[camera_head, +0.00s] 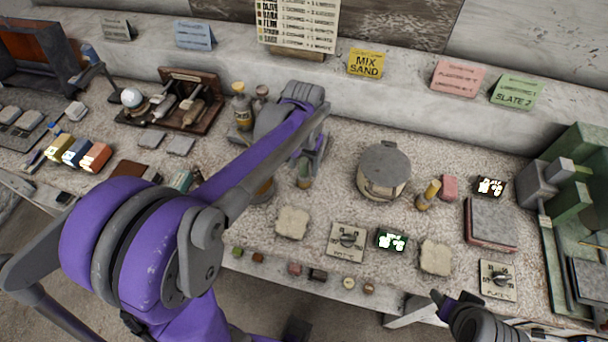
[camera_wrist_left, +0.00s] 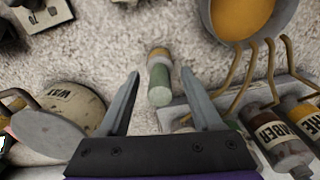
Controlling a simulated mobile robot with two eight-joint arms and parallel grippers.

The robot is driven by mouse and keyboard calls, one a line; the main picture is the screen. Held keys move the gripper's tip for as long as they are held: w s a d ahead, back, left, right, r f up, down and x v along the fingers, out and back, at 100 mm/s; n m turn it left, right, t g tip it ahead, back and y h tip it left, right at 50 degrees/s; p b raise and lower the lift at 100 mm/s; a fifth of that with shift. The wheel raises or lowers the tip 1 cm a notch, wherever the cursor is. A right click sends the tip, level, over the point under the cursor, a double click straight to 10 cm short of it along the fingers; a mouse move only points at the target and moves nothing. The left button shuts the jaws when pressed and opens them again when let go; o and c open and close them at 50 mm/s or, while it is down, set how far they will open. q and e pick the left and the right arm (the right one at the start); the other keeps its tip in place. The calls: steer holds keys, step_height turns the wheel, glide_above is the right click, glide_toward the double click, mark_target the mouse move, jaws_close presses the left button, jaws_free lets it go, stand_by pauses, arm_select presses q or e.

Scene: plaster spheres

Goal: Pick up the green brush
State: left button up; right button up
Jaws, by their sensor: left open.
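The green brush (camera_wrist_left: 159,80) appears in the left wrist view as a small upright cylinder with a green end and a tan band, standing on the speckled worktop. My left gripper's fingers (camera_wrist_left: 160,78) are open, one on each side of the brush in the picture, with visible gaps. I cannot tell the depth between them. A dark end of my right arm (camera_head: 462,308) shows at the lower right of the head view, its jaws unclear.
A lidded wax pot (camera_head: 383,170) stands close to the right of the brush. In the left wrist view an orange-filled bowl (camera_wrist_left: 243,17) and a wire rack with labelled jars (camera_wrist_left: 268,128) crowd the other side.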

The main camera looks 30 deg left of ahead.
arm_select(q)
jaws_close()
steer(key=shift+r, duration=0.15)
stand_by(0.4)
step_height(320, 180, up, 10)
steer(key=shift+f+p, duration=0.1)
steer(key=shift+p, duration=0.2)
